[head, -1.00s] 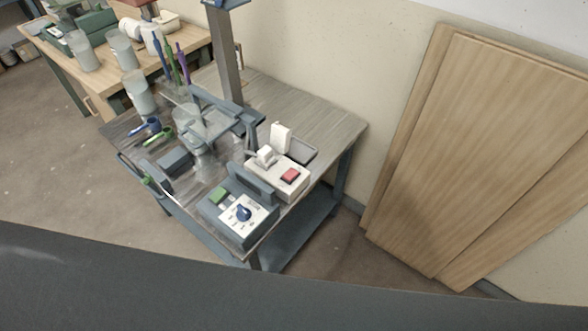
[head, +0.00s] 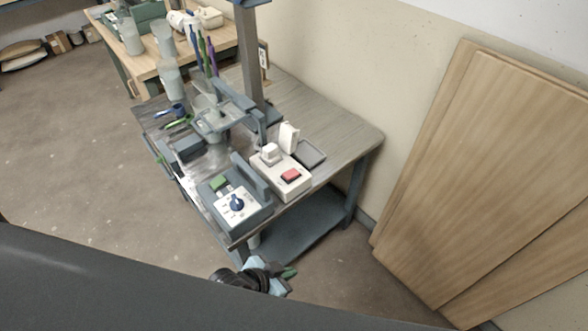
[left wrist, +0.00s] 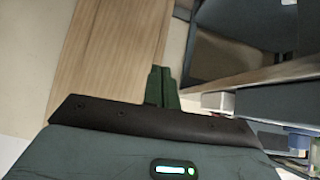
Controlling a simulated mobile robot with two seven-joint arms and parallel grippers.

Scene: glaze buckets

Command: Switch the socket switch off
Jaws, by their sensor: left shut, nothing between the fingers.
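The socket block (head: 264,180) is a pale box with a red switch (head: 290,175), at the near right corner of the grey workbench in the head view. A white plug (head: 270,154) sits on its top. I cannot tell from the red switch's tilt whether it is on or off. My left gripper (head: 289,272) is at the bottom of the head view, below and apart from the bench's near edge. In the left wrist view its green fingers (left wrist: 162,86) are together and empty. My right gripper is not in view.
A post-mounted stirrer (head: 255,60) rises behind. Wooden boards (head: 480,170) lean on the right wall. Open floor lies before the bench.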

